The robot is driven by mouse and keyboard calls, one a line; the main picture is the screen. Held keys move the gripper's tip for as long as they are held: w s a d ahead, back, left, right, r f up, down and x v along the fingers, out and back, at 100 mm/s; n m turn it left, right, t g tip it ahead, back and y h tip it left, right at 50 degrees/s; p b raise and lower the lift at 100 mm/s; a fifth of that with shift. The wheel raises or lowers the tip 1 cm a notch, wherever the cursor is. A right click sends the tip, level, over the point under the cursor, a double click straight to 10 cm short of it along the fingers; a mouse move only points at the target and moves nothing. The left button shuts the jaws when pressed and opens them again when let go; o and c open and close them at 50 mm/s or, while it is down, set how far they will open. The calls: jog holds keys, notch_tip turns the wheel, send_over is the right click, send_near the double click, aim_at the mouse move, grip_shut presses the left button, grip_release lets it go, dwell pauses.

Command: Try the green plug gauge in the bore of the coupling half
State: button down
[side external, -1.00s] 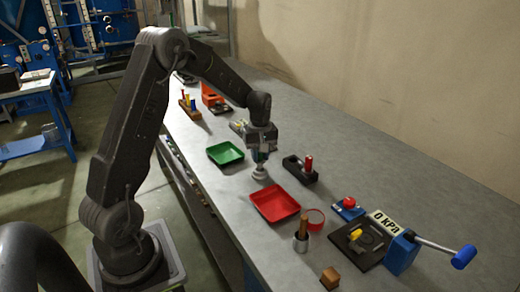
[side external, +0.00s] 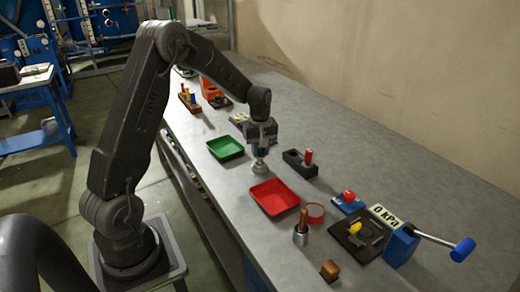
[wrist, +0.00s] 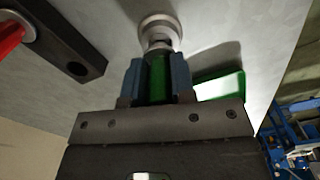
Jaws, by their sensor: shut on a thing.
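My gripper (wrist: 153,80) points down with its two blue fingers shut on the green plug gauge (wrist: 158,75). In the side view the gripper (side external: 260,148) is directly above the coupling half (side external: 259,168), a pale grey round piece standing on the bench. In the wrist view the coupling half (wrist: 161,27) lies in line with the gauge's tip. The gauge's lower end meets or overlaps the coupling's top. The bore is hidden, so I cannot tell how deep the tip sits.
A black block (side external: 295,163) holding a red gauge (side external: 308,158) stands just right. A green tray (side external: 225,148) is at left, a red tray (side external: 274,197) in front.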

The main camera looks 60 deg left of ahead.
jog(key=shift+f, duration=1.05)
dwell(1.4)
jog(key=shift+r, duration=0.3)
dwell(0.9)
jog(key=shift+r, duration=1.1)
jog(key=shift+r, duration=0.35)
jog(key=shift+r, duration=0.35)
jog(key=shift+r, duration=0.45)
